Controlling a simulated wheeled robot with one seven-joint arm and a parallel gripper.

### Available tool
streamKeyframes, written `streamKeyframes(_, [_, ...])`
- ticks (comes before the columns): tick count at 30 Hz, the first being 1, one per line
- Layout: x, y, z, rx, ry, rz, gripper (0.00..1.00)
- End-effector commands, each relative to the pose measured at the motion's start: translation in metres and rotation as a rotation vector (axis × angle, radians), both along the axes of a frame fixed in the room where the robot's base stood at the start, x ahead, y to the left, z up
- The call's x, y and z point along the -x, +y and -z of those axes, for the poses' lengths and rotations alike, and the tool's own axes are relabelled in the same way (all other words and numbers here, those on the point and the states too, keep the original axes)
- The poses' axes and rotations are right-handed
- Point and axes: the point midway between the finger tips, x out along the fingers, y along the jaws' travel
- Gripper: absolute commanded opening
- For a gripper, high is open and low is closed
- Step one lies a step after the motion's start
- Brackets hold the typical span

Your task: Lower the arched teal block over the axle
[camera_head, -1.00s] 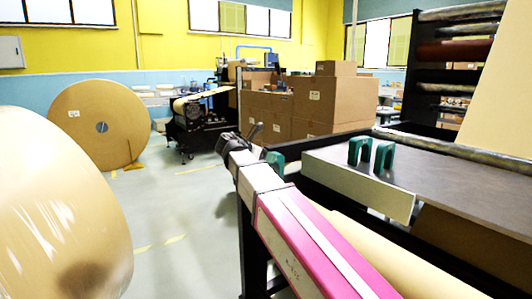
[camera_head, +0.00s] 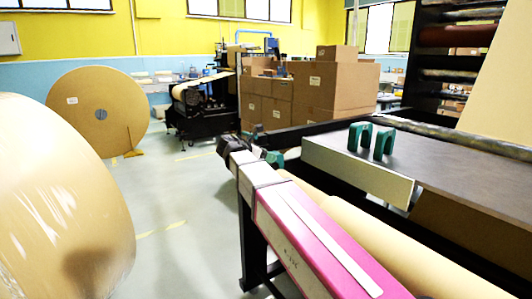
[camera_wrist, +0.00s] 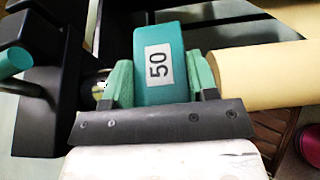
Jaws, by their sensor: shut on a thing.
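The arched teal block (camera_wrist: 160,62), with a white label reading 50, is held between the green fingers of my gripper (camera_wrist: 162,84) in the wrist view. My gripper is shut on it. A small bright piece of the axle (camera_wrist: 100,90) shows left of the fingers, beside the black stand. The kraft roll (camera_wrist: 265,75) lies just right of the block. The block's underside is hidden, so I cannot tell whether it touches the axle. In the head view a bit of teal (camera_head: 275,158) shows at the end of my arm, near the roll's far end (camera_head: 300,180).
Other teal arched blocks (camera_head: 371,140) stand on the grey table (camera_head: 450,165) at right. A black frame (camera_head: 320,130) runs along its far side. A large roll (camera_head: 55,200) stands at left. Cardboard boxes (camera_head: 300,95) are stacked behind. Open floor lies between.

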Motion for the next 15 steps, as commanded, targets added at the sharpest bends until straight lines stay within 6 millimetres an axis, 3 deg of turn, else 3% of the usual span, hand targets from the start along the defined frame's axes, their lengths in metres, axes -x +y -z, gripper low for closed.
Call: streamKeyframes(15, [0.000,0.000,0.025,0.001,-0.001,0.000,0.22])
